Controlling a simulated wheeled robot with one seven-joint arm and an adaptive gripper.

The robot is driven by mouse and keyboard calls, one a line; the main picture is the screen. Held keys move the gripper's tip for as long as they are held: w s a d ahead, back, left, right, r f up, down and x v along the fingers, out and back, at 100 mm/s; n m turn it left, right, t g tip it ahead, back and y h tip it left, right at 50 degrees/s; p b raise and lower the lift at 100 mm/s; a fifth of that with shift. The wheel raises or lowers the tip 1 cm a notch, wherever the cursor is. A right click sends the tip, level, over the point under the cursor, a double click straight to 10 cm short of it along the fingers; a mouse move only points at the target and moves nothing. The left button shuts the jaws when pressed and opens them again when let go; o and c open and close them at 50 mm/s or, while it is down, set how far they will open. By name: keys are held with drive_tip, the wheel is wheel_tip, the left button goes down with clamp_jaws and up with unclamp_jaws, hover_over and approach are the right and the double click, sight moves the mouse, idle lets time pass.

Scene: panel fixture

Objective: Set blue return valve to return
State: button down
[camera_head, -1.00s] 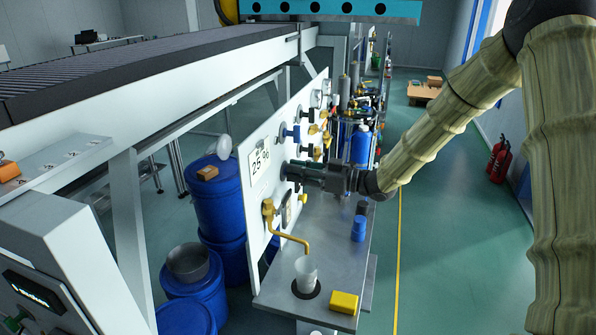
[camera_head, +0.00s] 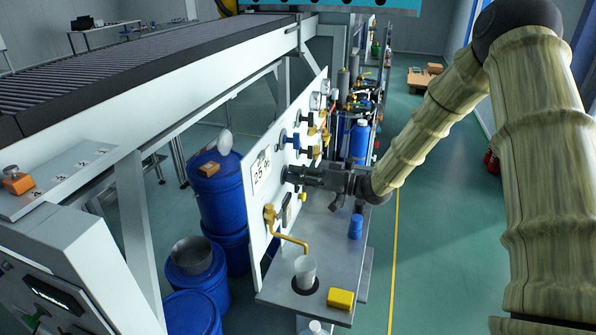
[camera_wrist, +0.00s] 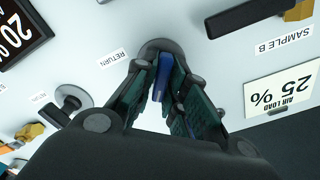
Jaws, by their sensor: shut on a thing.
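The blue return valve (camera_wrist: 163,76) is on the white panel in the wrist view. Its blue handle sits between the green pads of my gripper (camera_wrist: 166,84), in front of a round grey base (camera_wrist: 158,46). My gripper is shut on this handle. A RETURN label (camera_wrist: 113,58) is just left of the base. In the head view, my gripper (camera_head: 293,174) is at the face of the upright panel (camera_head: 260,212) and hides the held handle. The fingers cover part of the handle, so its exact angle is hard to tell.
A black knob (camera_wrist: 70,100) and a dark SAMPLE B handle (camera_wrist: 245,18) flank the held valve. Other valves and gauges line the panel. A brass spout (camera_head: 290,240), a cup (camera_head: 305,270) and a yellow block (camera_head: 341,298) are at the bench's front. Blue drums (camera_head: 216,192) stand left.

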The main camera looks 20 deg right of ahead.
drive_tip(key=shift+m+p, duration=0.45)
drive_tip(key=shift+m, duration=0.15)
drive_tip(key=shift+f+m+p, duration=0.15)
drive_tip(key=shift+m+p, duration=1.15)
drive_tip(key=shift+m, duration=0.7)
drive_tip(key=shift+f+m+p, duration=0.15)
drive_tip(key=shift+m+p, duration=1.15)
drive_tip(key=shift+m, duration=1.1)
idle(1.5)
idle(0.3)
drive_tip(key=c, duration=1.5)
unclamp_jaws()
drive_tip(key=shift+w, duration=0.1)
drive_tip(key=shift+d, duration=0.1)
drive_tip(key=v, duration=1.2)
